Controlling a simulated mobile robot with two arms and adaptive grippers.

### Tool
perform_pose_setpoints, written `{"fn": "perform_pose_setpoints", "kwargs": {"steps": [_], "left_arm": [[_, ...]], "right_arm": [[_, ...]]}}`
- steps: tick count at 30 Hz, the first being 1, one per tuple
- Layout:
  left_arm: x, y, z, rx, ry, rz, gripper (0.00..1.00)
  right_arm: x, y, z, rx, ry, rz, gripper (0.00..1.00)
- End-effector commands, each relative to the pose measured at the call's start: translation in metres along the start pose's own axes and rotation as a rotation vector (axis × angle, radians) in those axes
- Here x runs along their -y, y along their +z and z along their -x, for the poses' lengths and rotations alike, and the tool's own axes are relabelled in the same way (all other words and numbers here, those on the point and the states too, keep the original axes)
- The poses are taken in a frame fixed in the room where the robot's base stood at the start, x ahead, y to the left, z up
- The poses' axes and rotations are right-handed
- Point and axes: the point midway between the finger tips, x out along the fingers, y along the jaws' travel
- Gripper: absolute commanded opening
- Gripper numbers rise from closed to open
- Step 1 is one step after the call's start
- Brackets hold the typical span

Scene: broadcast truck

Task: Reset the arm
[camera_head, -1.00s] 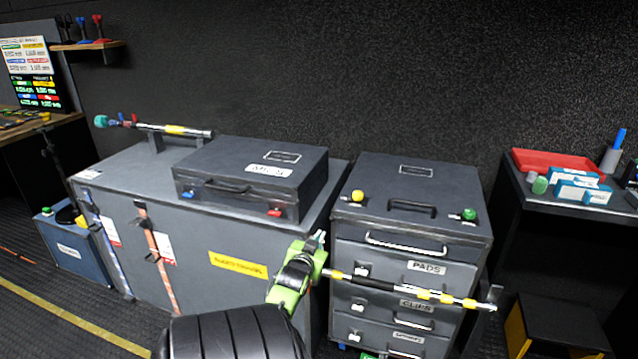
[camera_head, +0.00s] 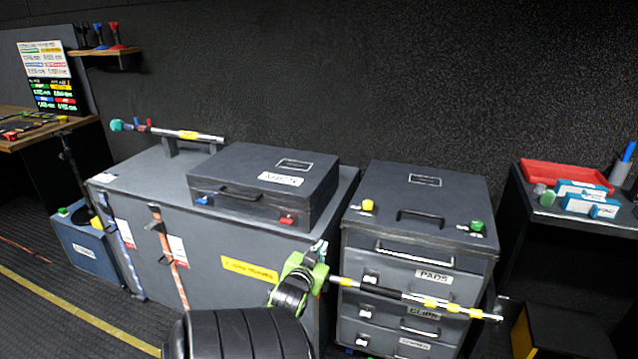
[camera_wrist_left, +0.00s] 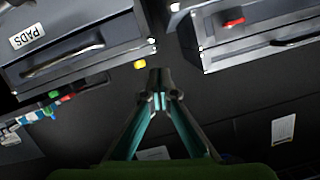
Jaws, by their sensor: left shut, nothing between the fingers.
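My left gripper (camera_head: 320,248) is in front of the gap between the large grey chest (camera_head: 160,235) and the drawer unit (camera_head: 372,227) in the head view. It is mostly seen from behind its green wrist. In the left wrist view its two teal fingers (camera_wrist_left: 160,100) come together at the tips, shut and empty, with no contact visible. My right gripper is not in view.
A grey case (camera_head: 262,188) lies on the chest. A boom pole (camera_head: 415,298) runs across the drawer fronts, right of my left gripper. A side table (camera_head: 560,212) at the right bears a red tray (camera_head: 565,174) and small boxes. A blue box (camera_head: 88,252) stands at the left.

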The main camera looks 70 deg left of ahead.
Motion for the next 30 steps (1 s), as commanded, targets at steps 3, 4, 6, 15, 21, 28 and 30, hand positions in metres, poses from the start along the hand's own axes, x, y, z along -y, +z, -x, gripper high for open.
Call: {"fn": "perform_pose_setpoints", "kwargs": {"steps": [3,4,6,15,21,28,30], "left_arm": [[0.001,0.000,0.010,0.000,0.000,0.000,0.00],[0.001,0.000,0.011,-0.001,-0.001,0.000,0.00],[0.001,0.000,0.013,-0.001,-0.001,0.000,0.00],[-0.005,0.007,0.012,0.013,0.010,-0.001,0.00],[-0.069,0.084,0.006,0.140,0.114,-0.019,0.00],[-0.178,0.221,0.039,0.361,0.303,-0.092,0.00],[-0.207,0.262,0.059,0.426,0.361,-0.124,0.00]], "right_arm": [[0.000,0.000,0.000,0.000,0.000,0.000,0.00],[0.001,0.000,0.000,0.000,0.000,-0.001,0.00],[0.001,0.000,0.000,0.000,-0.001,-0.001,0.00],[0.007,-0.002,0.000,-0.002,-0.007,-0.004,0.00],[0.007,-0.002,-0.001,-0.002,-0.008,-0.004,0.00],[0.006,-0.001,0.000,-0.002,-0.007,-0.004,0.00],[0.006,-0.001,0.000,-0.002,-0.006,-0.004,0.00]]}}
